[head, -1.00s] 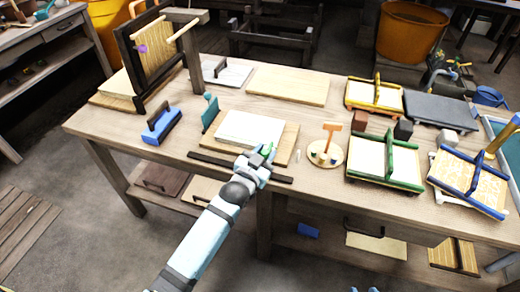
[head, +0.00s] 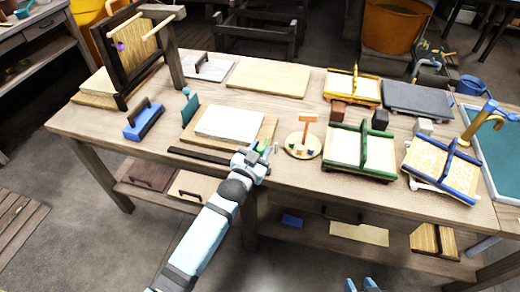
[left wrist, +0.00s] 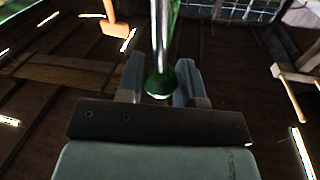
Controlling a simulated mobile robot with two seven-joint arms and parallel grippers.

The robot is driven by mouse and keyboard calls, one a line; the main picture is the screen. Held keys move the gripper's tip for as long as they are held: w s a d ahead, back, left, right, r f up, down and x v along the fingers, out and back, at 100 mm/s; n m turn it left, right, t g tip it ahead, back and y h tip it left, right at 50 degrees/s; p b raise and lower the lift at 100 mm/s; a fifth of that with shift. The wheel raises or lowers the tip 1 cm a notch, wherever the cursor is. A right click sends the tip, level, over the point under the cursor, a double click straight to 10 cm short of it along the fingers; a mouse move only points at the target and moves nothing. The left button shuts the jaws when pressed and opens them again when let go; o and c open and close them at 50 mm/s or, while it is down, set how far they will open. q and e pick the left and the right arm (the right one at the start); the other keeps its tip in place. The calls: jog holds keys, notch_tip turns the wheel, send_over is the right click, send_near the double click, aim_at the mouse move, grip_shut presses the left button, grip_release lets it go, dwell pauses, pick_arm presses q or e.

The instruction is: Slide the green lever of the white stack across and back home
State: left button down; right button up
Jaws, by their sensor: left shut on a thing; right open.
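The white stack (head: 230,121) lies on a tan board (head: 264,131) near the table's front edge. A dark rail (head: 200,157) runs along the board's front. My left gripper (head: 254,152) is at the rail's right part, off the stack's front right corner. It is shut on the green lever, mostly hidden by the fingers in the head view. In the left wrist view, the lever's green knob (left wrist: 160,82) and shiny shaft stand between the two fingers. My right gripper (head: 361,284) is open and empty at the bottom edge, in front of the table.
A round stand with an orange sign (head: 307,124) is just right of my left gripper, with a small white peg (head: 276,147) between. A green-framed press (head: 360,150) stands further right.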

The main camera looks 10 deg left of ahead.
pick_arm(q)
jog(key=c, duration=1.1)
grip_release()
jog(key=shift+s+d+f, duration=0.1)
jog(key=shift+d, duration=0.15)
jog(key=o, duration=0.3)
jog(key=shift+d, duration=0.1)
jog(key=shift+s+a, duration=0.15)
jog(key=shift+a, duration=0.05)
jog(key=v, duration=1.3)
jog(key=shift+s, duration=0.2)
